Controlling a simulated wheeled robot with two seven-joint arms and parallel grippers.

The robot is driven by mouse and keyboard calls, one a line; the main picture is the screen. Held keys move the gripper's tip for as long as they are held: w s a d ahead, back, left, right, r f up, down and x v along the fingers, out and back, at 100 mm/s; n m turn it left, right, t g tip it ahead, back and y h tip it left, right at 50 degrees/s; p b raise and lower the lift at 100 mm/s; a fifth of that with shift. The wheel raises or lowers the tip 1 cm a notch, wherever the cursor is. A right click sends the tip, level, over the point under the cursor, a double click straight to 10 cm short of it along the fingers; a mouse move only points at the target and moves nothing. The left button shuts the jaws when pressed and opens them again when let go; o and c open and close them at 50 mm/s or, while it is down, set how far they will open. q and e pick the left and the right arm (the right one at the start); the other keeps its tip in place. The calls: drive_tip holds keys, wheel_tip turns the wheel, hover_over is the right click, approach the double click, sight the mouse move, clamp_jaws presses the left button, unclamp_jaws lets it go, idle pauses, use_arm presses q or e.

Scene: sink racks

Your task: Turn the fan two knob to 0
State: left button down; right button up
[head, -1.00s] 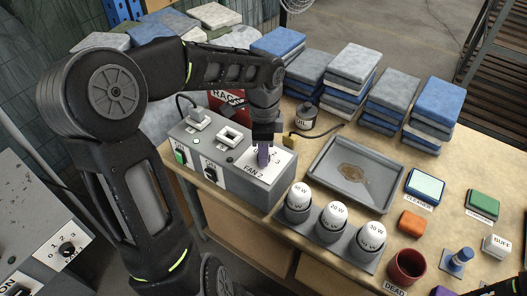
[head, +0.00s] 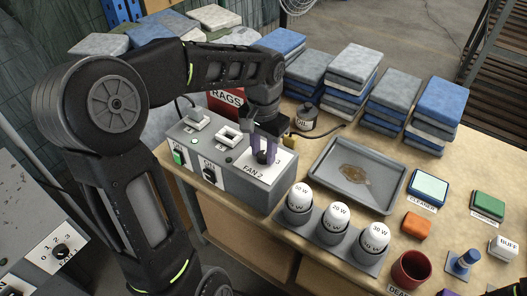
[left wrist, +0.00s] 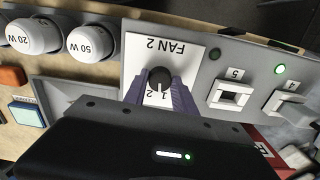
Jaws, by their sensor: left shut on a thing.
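The fan two knob (left wrist: 159,79) is a round black dial with a white pointer mark, on a white plate (left wrist: 188,52) marked FAN 2. In the left wrist view the pointer faces down the picture, near the 1 and 2 marks; other digits are hidden. My left gripper (left wrist: 159,92) has its purple fingers either side of the knob and is shut on it. In the head view my left gripper (head: 264,153) is over the FAN 2 plate (head: 258,176), and its fingers hide the knob. My right gripper is not in view.
The grey control box also carries square rocker switches (head: 229,135) and another small knob (head: 208,175). A rack of white bulbs (head: 336,217) stands close to its right. A grey tray (head: 385,202) lies beyond. A second panel (head: 50,262) is at lower left.

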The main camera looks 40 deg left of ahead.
sight(264, 155)
use_arm(q)
drive_tip(key=n, duration=0.6)
drive_tip(key=shift+f+b, duration=0.1)
drive_tip(key=shift+b, duration=0.3)
drive_tip(key=n, duration=0.5)
drive_tip(key=shift+n, duration=0.4)
drive_tip(key=c, duration=1)
unclamp_jaws()
wheel_tip(264, 155, up, 8)
drive_tip(key=shift+f, duration=0.1)
